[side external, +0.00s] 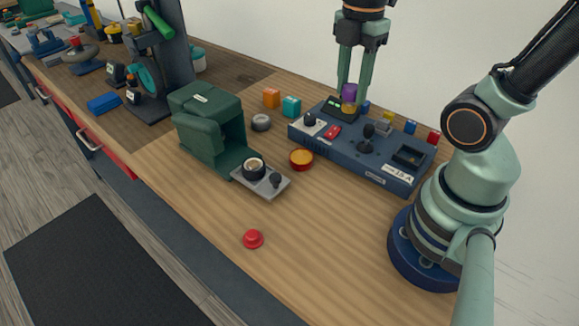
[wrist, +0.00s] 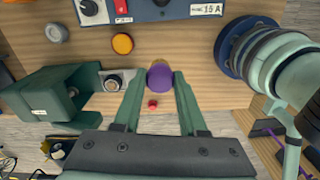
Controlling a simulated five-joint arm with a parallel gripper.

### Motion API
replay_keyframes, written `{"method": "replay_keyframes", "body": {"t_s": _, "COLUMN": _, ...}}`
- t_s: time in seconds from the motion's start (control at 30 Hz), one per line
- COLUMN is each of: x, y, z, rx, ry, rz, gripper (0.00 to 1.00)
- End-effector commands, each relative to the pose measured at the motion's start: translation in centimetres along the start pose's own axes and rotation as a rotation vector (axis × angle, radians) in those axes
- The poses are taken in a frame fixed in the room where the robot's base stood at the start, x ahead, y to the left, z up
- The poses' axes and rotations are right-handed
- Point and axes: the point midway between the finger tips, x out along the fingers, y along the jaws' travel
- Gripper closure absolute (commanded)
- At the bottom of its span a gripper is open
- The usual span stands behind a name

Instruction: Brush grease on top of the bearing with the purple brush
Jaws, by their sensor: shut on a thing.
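My gripper (side external: 352,100) is shut on the purple brush (side external: 349,91), which points down with a yellowish lower end. In the wrist view the purple brush (wrist: 160,76) sits between the two fingertips. The bearing (side external: 254,168), a dark ring with a pale centre, sits on a grey plate (side external: 278,192) at the mouth of a green housing. It also shows in the wrist view (wrist: 113,83), left of the brush. An orange pot (side external: 301,159), likely the grease, stands on the bench right of the bearing. The brush is raised, apart from both.
A blue control box (side external: 350,163) with knobs and a switch stands behind the pot. The green housing (side external: 205,125) rises left of the bearing. A red knob-shaped piece (side external: 253,239) lies in front, with clear wood around it. Small coloured cubes (side external: 291,106) sit behind.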

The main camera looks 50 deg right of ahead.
Motion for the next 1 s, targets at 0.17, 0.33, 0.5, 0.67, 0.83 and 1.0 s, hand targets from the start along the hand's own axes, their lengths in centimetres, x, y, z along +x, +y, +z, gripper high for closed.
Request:
{"method": "replay_keyframes", "body": {"t_s": 0.17, "x": 0.0, "y": 0.0, "z": 0.0, "rx": 0.000, "ry": 0.000, "rz": 0.000, "gripper": 1.00}}
{"method": "replay_keyframes", "body": {"t_s": 0.33, "x": 0.0, "y": 0.1, "z": -0.1, "rx": 0.000, "ry": 0.000, "rz": 0.000, "gripper": 1.00}}
{"method": "replay_keyframes", "body": {"t_s": 0.5, "x": 0.3, "y": 1.4, "z": -1.0, "rx": -0.004, "ry": 0.000, "rz": -0.003, "gripper": 1.00}}
{"method": "replay_keyframes", "body": {"t_s": 0.67, "x": 1.2, "y": 4.4, "z": -3.4, "rx": -0.007, "ry": -0.001, "rz": -0.006, "gripper": 1.00}}
{"method": "replay_keyframes", "body": {"t_s": 0.83, "x": 3.0, "y": 7.6, "z": -7.0, "rx": -0.007, "ry": -0.001, "rz": -0.006, "gripper": 1.00}}
{"method": "replay_keyframes", "body": {"t_s": 1.0, "x": 5.0, "y": 9.9, "z": -10.4, "rx": -0.005, "ry": -0.001, "rz": -0.004, "gripper": 1.00}}
